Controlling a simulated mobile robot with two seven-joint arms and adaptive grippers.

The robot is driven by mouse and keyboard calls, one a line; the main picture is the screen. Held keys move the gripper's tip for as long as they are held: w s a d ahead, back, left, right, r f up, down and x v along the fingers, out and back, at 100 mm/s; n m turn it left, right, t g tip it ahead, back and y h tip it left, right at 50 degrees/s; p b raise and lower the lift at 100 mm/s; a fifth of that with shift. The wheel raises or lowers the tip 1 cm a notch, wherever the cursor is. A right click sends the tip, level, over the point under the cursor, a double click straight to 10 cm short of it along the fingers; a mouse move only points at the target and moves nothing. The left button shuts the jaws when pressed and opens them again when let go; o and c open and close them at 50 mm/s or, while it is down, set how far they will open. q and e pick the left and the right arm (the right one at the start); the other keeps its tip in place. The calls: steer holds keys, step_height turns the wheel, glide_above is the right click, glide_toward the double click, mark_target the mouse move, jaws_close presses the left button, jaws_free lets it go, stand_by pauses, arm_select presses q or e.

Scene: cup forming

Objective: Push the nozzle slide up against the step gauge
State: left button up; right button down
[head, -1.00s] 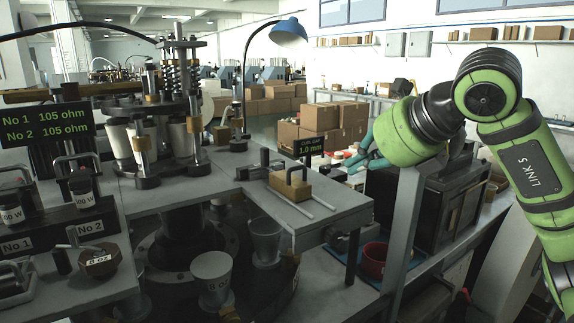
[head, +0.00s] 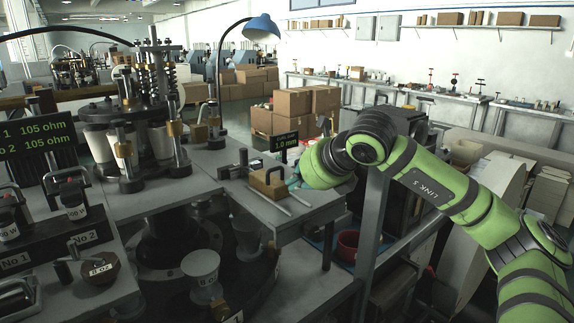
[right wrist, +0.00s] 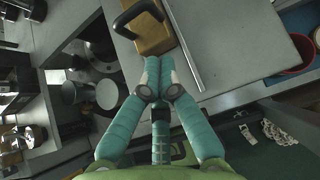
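The nozzle slide looks to be the brass block (head: 268,184) with a black handle, on a grey bench plate between thin rods. It also shows at the top of the right wrist view (right wrist: 152,36). A dark metal piece (head: 241,165), probably the step gauge, stands just left of the block; I cannot tell whether they touch. My right gripper (head: 293,183) is at the block's right side, partly hidden by my green wrist. In the right wrist view its teal fingertips (right wrist: 159,62) are together beside the block, apart from the handle. My left gripper is out of view.
A small sign (head: 285,141) reading 1.0 mm stands behind the block. White cups (head: 201,267) sit below the plate at left. A red bowl (head: 348,244) lies right of the plate. A machine with posts (head: 150,110) rises at back left.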

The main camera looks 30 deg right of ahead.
mark_target(272, 179)
steer(key=w, duration=0.1)
steer(key=w+r+p, duration=0.1)
steer(key=shift+w, duration=0.4)
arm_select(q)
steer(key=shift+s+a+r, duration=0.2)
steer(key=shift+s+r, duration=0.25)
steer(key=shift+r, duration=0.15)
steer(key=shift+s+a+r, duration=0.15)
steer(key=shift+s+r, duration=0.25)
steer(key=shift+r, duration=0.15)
arm_select(e)
steer(key=shift+w+a, duration=0.1)
steer(key=shift+w, duration=0.05)
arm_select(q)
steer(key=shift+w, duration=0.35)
arm_select(e)
steer(key=shift+w, duration=0.45)
steer(key=shift+w+r, duration=0.1)
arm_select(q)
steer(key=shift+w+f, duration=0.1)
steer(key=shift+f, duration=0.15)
